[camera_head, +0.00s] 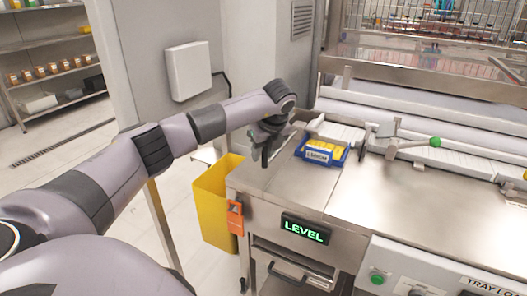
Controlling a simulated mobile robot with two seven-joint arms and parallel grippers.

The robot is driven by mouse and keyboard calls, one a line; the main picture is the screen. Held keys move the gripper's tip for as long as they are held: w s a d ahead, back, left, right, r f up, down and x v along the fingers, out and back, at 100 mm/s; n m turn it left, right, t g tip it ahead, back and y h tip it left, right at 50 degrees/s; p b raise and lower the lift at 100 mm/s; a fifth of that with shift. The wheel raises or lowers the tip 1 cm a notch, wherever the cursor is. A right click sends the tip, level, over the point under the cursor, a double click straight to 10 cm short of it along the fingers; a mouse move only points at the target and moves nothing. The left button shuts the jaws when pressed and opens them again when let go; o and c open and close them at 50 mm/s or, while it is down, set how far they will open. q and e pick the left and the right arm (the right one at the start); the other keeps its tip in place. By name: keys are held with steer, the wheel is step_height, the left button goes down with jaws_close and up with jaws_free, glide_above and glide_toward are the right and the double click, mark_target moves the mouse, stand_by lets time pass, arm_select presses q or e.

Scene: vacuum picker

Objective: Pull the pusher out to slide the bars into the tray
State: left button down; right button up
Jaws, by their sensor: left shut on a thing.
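A blue tray (318,159) with a white label sits on the steel worktop, with yellow bars (325,146) in it. A lever with a green knob (435,142) and a grey metal plate (385,131) lies to the right along the white channel; I cannot tell if this is the pusher. My left gripper (266,160) points down over the worktop's left end, just left of the blue tray. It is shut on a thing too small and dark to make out. My right gripper is out of view.
The steel worktop (375,195) is clear in front of the tray. A yellow bin (210,200) stands at its left side. A green LEVEL display (304,229) and a control panel with a green button (377,278) are on the front. A white channel and rails run behind.

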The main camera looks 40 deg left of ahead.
arm_select(q)
steer(key=c, duration=1.1)
jaws_free()
steer(key=shift+s+d+f, duration=0.1)
steer(key=shift+s, duration=0.05)
steer(key=shift+o, duration=0.2)
steer(key=shift+s, duration=0.1)
steer(key=w+v, duration=0.1)
steer(key=v, duration=0.6)
steer(key=shift+s+b, duration=0.35)
steer(key=shift+s, duration=0.05)
